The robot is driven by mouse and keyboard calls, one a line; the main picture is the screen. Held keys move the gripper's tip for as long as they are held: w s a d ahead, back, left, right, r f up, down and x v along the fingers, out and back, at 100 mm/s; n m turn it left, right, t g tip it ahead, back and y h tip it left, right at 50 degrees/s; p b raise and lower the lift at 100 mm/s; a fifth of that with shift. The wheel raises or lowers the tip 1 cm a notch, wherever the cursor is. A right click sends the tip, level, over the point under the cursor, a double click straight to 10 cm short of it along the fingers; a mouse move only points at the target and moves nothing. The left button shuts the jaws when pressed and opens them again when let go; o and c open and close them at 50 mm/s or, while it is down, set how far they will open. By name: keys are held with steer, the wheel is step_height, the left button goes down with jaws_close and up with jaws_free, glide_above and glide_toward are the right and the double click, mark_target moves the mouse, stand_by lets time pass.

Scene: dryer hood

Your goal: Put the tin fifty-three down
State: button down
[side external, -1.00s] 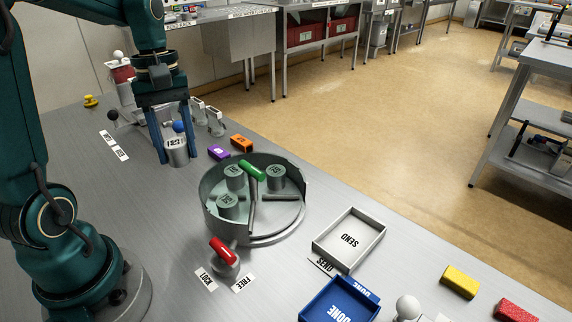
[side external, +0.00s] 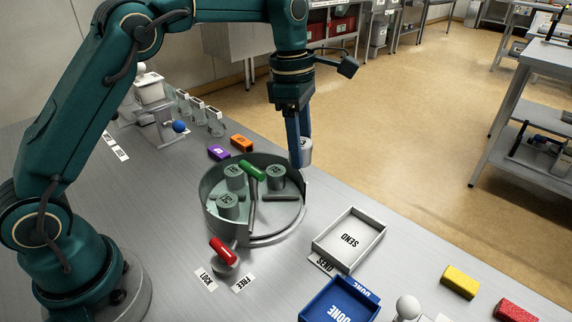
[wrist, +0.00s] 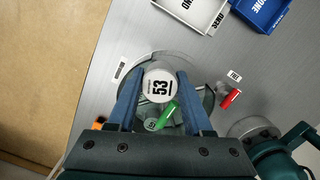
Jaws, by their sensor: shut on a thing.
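My gripper (side external: 303,162) is shut on a grey tin (side external: 307,152) and holds it in the air by the right rim of the round drum (side external: 206,196). In the wrist view the tin's white lid (wrist: 160,85) reads 53 and sits between my two blue fingers. The drum holds a back left tin (side external: 235,172), a back right tin (side external: 277,172) and a front left tin (side external: 228,203), between dark dividers. The front right sector looks empty. A green handle (side external: 252,170) lies over the drum's top.
A red lever (side external: 222,250) stands in front of the drum by the LOCK (side external: 206,279) and FREE (side external: 243,283) labels. A white SEND tray (side external: 322,246) and blue DONE tray (side external: 308,309) are to the right. Purple (side external: 218,153) and orange (side external: 241,143) blocks lie behind the drum.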

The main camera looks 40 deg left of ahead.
glide_above(352, 240)
step_height(352, 240, down, 8)
steer(key=shift+s+a+r, duration=0.1)
steer(key=shift+s+r, duration=0.05)
steer(key=shift+r, duration=0.1)
steer(key=shift+f, duration=1.9)
steer(key=shift+f, duration=0.15)
steer(key=shift+c, duration=1.6)
jaws_free()
